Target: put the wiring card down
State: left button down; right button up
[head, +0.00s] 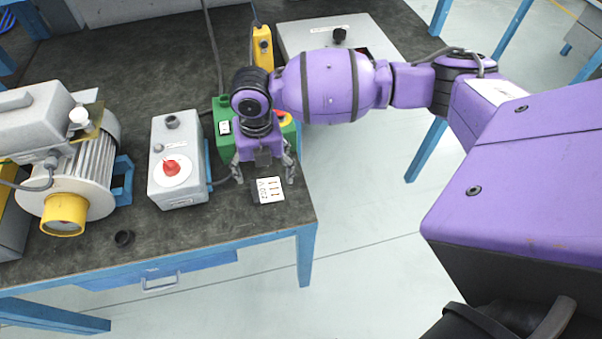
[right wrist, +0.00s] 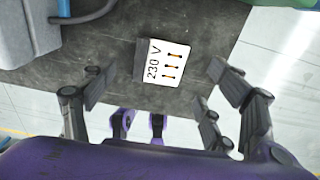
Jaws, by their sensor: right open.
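The wiring card (head: 270,190) is a small white card marked "230 V" with several short dark and orange lines. It is at the bench's front right corner, and it also shows in the right wrist view (right wrist: 167,64) with a dark block along its left side. My right gripper (head: 264,176) is open, its fingers pointing down around the card's place. In the right wrist view, the open fingers (right wrist: 155,78) are apart on either side of the card and none touches it. My left gripper is not in view.
The dark bench top (head: 240,218) ends close to the card. A grey box with a red knob (head: 172,168) stands to the left, and a green box (head: 222,110) is behind the gripper. A motor (head: 92,165) is at far left.

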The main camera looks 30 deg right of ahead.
aim_at(267, 187)
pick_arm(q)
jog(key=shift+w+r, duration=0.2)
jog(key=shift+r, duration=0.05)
pick_arm(e)
notch_tip(267, 187, up, 7)
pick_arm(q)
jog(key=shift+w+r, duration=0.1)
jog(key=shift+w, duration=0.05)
pick_arm(e)
jog(key=shift+d+f, duration=0.1)
dwell(0.8)
dwell(1.3)
